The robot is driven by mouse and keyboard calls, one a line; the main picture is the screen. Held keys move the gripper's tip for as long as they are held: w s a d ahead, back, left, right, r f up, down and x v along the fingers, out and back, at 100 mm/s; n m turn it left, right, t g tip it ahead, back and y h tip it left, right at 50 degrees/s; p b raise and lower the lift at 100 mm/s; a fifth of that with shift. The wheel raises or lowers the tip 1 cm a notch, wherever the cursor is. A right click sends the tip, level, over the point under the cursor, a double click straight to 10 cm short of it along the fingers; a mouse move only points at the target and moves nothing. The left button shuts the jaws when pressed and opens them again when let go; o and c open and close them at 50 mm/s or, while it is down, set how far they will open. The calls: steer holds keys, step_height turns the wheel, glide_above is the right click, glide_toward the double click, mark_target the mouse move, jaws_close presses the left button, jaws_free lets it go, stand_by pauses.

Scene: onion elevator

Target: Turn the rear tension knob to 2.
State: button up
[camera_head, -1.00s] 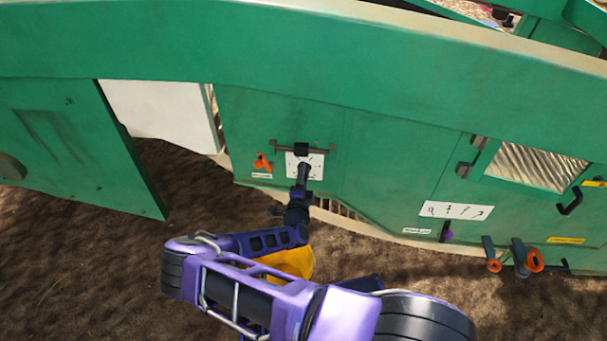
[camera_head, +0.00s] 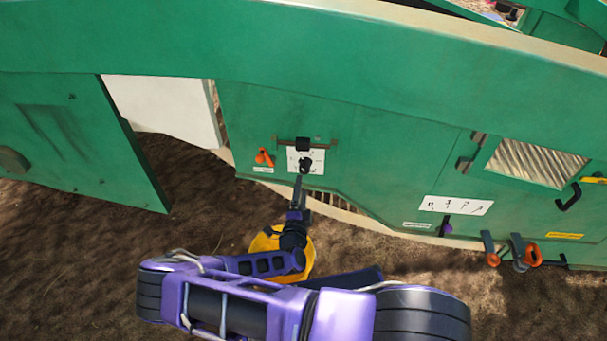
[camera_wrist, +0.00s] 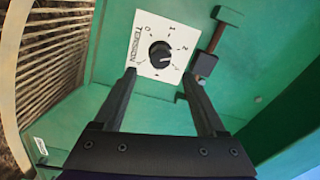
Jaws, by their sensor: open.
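A round black knob (camera_head: 305,165) sits on a white dial plate (camera_head: 293,154) on the green side panel. In the wrist view the knob (camera_wrist: 160,54) is at the centre of the plate (camera_wrist: 146,20), which reads TENSION and has digits including 0, 1 and 2. A light pointer mark on the knob seems to face right and down in that view, past the 2; its exact reading is unclear. My gripper (camera_head: 298,182) is just below the knob in the head view. In the wrist view my gripper (camera_wrist: 160,74) is open and empty, its fingers short of the knob and apart from it.
A purple lever (camera_head: 446,229) and orange-ended handles (camera_head: 532,256) are farther right. An open green door (camera_head: 75,140) stands at left. Bare soil lies in front.

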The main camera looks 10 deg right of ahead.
steer(key=v, duration=0.8)
steer(key=shift+s, duration=0.2)
steer(key=shift+a, duration=0.1)
